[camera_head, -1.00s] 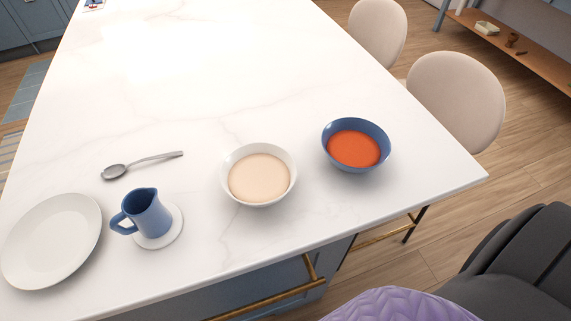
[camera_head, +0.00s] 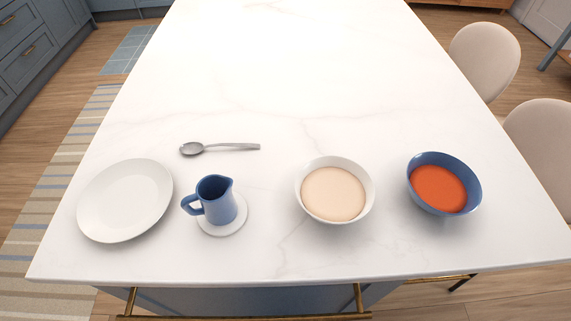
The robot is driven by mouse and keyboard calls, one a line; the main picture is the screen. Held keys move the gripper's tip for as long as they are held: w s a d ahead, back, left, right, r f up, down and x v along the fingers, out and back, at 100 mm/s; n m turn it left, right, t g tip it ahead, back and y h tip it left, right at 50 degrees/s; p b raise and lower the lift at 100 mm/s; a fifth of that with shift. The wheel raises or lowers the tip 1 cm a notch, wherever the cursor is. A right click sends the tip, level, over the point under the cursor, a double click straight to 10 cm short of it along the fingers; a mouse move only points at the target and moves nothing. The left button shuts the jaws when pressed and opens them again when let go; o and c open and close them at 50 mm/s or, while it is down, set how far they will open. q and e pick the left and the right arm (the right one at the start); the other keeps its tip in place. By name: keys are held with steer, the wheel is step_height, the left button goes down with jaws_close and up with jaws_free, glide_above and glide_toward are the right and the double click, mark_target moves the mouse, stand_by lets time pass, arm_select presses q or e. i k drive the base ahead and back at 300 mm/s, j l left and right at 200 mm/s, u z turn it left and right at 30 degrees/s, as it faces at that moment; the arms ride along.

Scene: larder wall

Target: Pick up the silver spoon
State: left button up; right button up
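A silver spoon (camera_head: 219,148) lies flat on the white marble countertop (camera_head: 270,75). Its bowl end is at the left and its handle points right. It lies behind a blue jug (camera_head: 217,199) that stands on a white round coaster (camera_head: 222,227), and nothing touches the spoon. Neither of my grippers shows in the head view.
A white plate (camera_head: 125,200) lies left of the jug. A white bowl of cream-coloured food (camera_head: 334,190) and a blue bowl of orange-red food (camera_head: 443,184) stand to the right. The counter behind the spoon is clear. Pale chairs (camera_head: 485,58) stand along the right side.

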mark_target(192, 148)
steer(key=k+j+z, duration=0.15)
steer(key=j+z, duration=0.15)
steer(key=z, duration=0.15)
steer(key=k+j+z, duration=0.15)
steer(key=z, duration=0.25)
steer(key=k+j+z, duration=0.25)
steer(key=z, duration=0.2)
